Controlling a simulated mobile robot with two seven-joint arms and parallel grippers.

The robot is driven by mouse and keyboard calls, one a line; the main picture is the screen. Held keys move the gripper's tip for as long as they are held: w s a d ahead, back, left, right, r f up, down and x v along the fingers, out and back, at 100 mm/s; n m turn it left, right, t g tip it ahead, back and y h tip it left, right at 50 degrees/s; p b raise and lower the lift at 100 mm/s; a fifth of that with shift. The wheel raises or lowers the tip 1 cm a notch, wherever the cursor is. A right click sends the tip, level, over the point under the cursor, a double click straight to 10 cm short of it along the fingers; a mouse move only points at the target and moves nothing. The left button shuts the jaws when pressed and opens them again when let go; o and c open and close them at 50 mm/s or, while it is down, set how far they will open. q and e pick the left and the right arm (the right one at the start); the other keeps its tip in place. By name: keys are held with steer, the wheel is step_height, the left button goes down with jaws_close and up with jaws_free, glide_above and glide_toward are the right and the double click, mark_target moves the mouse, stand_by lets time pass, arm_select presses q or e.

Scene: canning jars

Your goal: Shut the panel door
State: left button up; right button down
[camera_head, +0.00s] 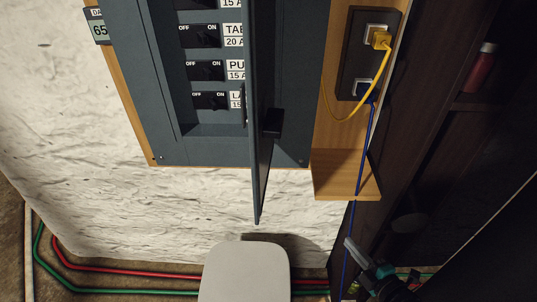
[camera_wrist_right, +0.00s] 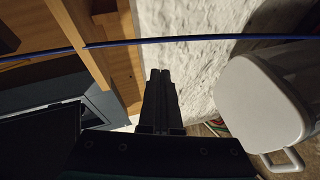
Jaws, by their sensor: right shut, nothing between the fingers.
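The grey breaker panel (camera_head: 215,145) is on the white wall in the head view. Its panel door (camera_head: 259,175) stands open, seen almost edge-on and jutting out from the panel. A black handle (camera_head: 272,123) sticks out from the door's right face. My right gripper (camera_head: 350,243) is low at the right, below and right of the door and apart from it. In the right wrist view its fingers (camera_wrist_right: 161,75) are together with nothing between them. Grey panel parts (camera_wrist_right: 95,95) show at the left there. My left gripper is not in view.
A wooden board with a small shelf (camera_head: 345,175) is right of the panel. A yellow cable (camera_head: 383,70) and a blue cable (camera_head: 362,155) hang from its sockets; the blue one runs down near my right gripper. A pale rounded lid (camera_head: 245,270) is below the door.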

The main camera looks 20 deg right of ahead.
mark_target(258, 168)
step_height(258, 168, up, 18)
steer(key=w+a+n+t+y+p, duration=0.1)
steer(key=w+n+t+y+p, duration=0.15)
steer(key=n+y, duration=0.65)
steer(key=s+a+r+n+g+y+p, duration=0.1)
steer(key=s+a+r+n+g+y, duration=0.2)
steer(key=r+n, duration=0.4)
steer(key=s+a+r+n+g+y+p, duration=0.15)
steer(key=r+n+g, duration=0.25)
steer(key=n, duration=0.5)
steer(key=s+a+r+n+g+y+p, duration=0.1)
steer(key=s+a+r+n+g, duration=0.25)
steer(key=r+n, duration=0.3)
steer(key=shift+n, duration=0.45)
steer(key=p+x, duration=0.4)
steer(key=x, duration=0.8)
steer(key=shift+w+a, duration=0.25)
steer(key=shift+w, duration=0.1)
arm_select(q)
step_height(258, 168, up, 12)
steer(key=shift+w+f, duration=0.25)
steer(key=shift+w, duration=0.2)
arm_select(e)
steer(key=shift+w+a+f, duration=0.1)
steer(key=shift+a+f, duration=0.05)
steer(key=shift+a, duration=0.15)
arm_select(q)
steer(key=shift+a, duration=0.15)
